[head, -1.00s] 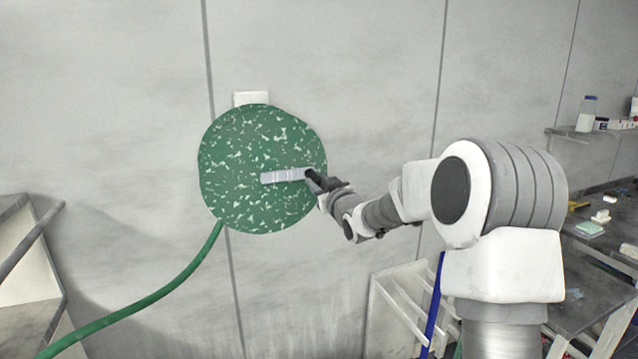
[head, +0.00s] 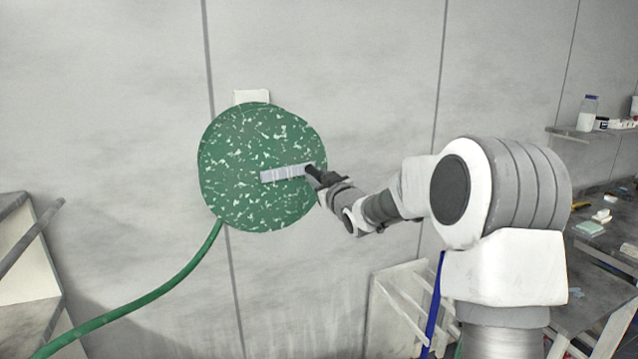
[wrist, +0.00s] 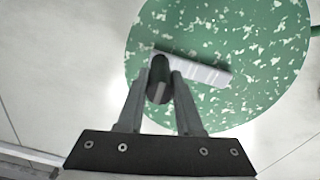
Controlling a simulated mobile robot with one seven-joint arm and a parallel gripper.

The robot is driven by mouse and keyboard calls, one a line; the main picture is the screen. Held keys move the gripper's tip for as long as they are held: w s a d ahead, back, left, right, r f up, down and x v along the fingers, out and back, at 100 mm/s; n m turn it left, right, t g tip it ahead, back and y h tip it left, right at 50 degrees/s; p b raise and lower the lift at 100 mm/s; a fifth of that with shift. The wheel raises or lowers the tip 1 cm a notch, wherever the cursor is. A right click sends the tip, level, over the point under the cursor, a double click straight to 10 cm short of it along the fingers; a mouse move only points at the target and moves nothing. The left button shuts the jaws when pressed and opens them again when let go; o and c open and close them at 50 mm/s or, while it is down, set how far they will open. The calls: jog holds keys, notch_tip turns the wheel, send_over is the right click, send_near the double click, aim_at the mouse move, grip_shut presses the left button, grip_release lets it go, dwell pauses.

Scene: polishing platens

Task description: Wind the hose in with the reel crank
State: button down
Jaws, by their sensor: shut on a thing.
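The hose reel (head: 245,140) is a round green disc with pale flecks on the wall; it also fills the upper right of the wrist view (wrist: 260,40). Its crank arm (head: 283,173) is a light grey bar from the disc's middle toward the right rim, tilted slightly up to the right; it also shows in the wrist view (wrist: 205,73). My gripper (head: 313,172) is at the bar's right end. In the wrist view my gripper (wrist: 160,85) is shut on the dark crank handle (wrist: 159,70). The green hose (head: 165,288) hangs from the reel's lower left and runs down-left.
A white bracket (head: 252,97) shows above the reel. A pale shelf unit (head: 28,260) stands at the lower left. A white rack (head: 400,295) stands below my arm. A bench (head: 600,245) with small items and a wall shelf (head: 570,133) are at the right.

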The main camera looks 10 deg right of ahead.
jog(key=shift+a+r+n+b, duration=0.1)
jog(key=shift+r+n+b, duration=0.5)
jog(key=shift+n, duration=0.1)
jog(key=s+a+r+n+b, duration=0.1)
jog(key=a+r+n+b, duration=0.5)
jog(key=n, duration=0.3)
jog(key=s+a+r+n+b, duration=0.1)
jog(key=s+a+n+b, duration=0.1)
jog(key=a+n+b, duration=0.6)
jog(key=shift+s+a+r+n, duration=0.15)
jog(key=shift+a+r+n, duration=0.2)
jog(key=shift+a+n, duration=1.45)
jog(key=shift+d+n, duration=0.7)
jog(key=c, duration=0.6)
grip_release()
jog(key=shift+f, duration=0.1)
jog(key=shift+s+d, duration=0.1)
